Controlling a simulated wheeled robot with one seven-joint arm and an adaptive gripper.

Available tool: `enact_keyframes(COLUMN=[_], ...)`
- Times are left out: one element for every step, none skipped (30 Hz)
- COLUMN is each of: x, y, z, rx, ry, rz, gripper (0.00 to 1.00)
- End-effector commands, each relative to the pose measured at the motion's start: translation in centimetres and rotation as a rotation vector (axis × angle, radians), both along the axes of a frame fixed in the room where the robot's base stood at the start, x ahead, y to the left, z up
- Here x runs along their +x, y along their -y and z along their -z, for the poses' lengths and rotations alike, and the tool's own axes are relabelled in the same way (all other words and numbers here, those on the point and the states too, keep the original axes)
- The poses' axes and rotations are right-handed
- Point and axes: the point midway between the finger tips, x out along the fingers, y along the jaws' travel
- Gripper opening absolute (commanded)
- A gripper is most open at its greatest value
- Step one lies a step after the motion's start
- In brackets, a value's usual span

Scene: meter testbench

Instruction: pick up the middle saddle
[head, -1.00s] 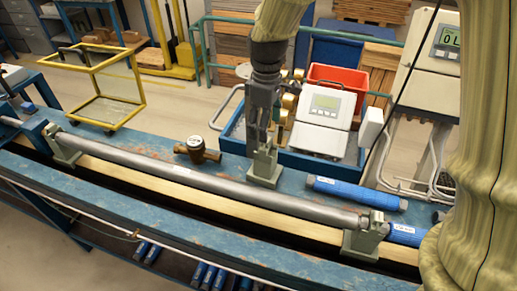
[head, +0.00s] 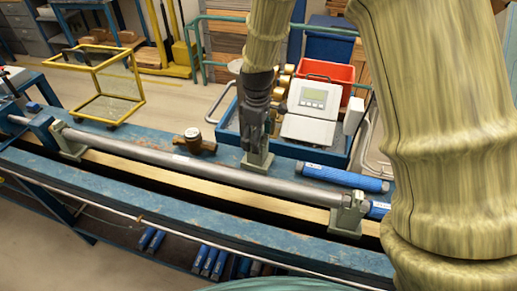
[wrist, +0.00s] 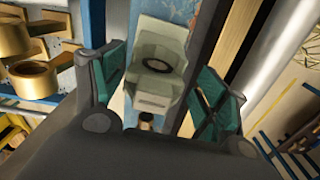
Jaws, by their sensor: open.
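The middle saddle (head: 257,161) is a grey-green block standing on the blue bench just behind the long grey pipe (head: 215,172). In the wrist view, the saddle (wrist: 158,62) shows between my two finger pads, with a dark round spot on its top part. My gripper (head: 254,143) is above the saddle, pointing down. In the wrist view, my gripper (wrist: 165,88) is open, with its teal pads on either side of the saddle. I cannot tell whether a pad touches it. My gripper hides part of the saddle in the head view.
Two more saddles, left (head: 68,141) and right (head: 349,214), hold the pipe. A brass meter (head: 194,142) stands left of the middle saddle. A blue cylinder (head: 342,177) lies to its right. A blue tray (head: 230,135) with a grey display unit (head: 311,108) is close behind.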

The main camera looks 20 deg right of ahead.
Motion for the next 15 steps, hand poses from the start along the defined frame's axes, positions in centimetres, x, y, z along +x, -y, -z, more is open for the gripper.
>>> enact_keyframes(x=[0.0, 0.0, 0.1, 0.1, 0.1, 0.1, 0.1, 0.1, 0.1, 0.1, 0.1, 0.1, 0.1, 0.1, 0.1], y=[0.0, 0.0, 0.0, 0.0, 0.0, 0.0, 0.0, 0.0, 0.0, 0.0, 0.0, 0.0, 0.0, 0.0, 0.0], z=[0.6, 0.8, 1.1, 1.3, 1.4, 1.6, 1.6, 1.6, 1.7, 1.7, 1.7, 1.7, 1.7, 1.7, 1.7], rx=[0.0, 0.0, 0.0, 0.0, 0.0, 0.0, 0.0, 0.001, 0.001, 0.001, 0.001, 0.001, 0.001, 0.0, 0.0], ry=[-0.004, -0.005, -0.005, -0.005, -0.005, -0.004, -0.004, -0.002, -0.002, -0.002, -0.002, -0.002, -0.002, -0.003, -0.003], rz=[0.0, 0.0, 0.0, 0.0, 0.001, 0.001, 0.001, 0.001, 0.001, 0.001, 0.001, 0.001, 0.001, 0.001, 0.001], gripper=[0.73, 0.73, 0.73, 0.73, 0.73, 0.73, 0.73, 0.73, 0.73, 0.73, 0.73, 0.73, 0.73, 0.73, 0.68])
